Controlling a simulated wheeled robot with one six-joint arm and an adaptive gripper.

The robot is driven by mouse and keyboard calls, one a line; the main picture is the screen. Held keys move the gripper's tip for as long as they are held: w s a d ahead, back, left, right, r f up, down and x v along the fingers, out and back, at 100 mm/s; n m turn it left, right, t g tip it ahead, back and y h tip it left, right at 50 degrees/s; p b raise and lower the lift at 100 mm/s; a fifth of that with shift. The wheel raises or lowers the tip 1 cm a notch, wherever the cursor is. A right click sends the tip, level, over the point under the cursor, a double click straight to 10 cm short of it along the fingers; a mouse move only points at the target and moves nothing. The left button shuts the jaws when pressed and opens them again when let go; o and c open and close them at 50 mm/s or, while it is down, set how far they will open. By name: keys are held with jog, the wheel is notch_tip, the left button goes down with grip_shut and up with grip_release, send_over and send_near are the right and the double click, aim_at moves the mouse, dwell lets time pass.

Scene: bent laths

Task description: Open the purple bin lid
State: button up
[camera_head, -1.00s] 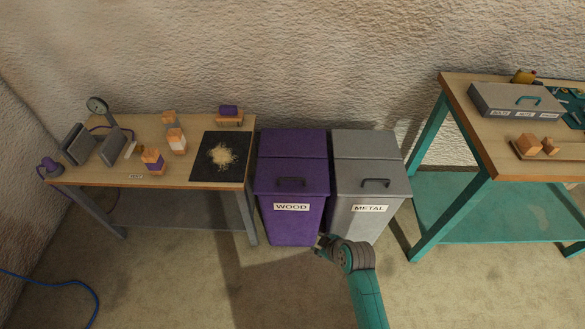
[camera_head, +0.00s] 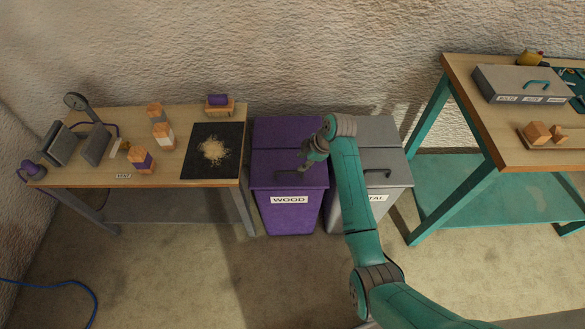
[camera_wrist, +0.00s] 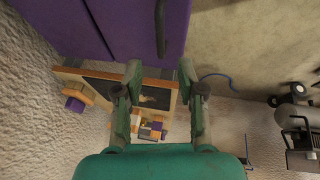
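The purple bin (camera_head: 290,215), labelled WOOD, stands between the wooden bench and the grey bin. Its lid (camera_head: 270,160) is closed, with a dark handle (camera_head: 290,173) at the front of the top. My gripper (camera_head: 306,163) is over the right part of the lid, close to the handle; the head view does not show whether they touch. In the wrist view, the two fingers of my gripper (camera_wrist: 160,70) are spread apart with nothing between them. The dark handle (camera_wrist: 160,28) shows beyond the fingertips, lined up with the gap, against the purple lid (camera_wrist: 125,25).
The grey METAL bin (camera_head: 400,170) stands right beside the purple one, partly behind my arm. A wooden bench (camera_head: 110,178) with blocks and a black mat (camera_head: 190,165) is at left. A teal-legged bench (camera_head: 455,75) is at right. Open floor lies in front.

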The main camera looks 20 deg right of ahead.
aim_at(291, 172)
jog(key=x, duration=0.9)
grip_shut()
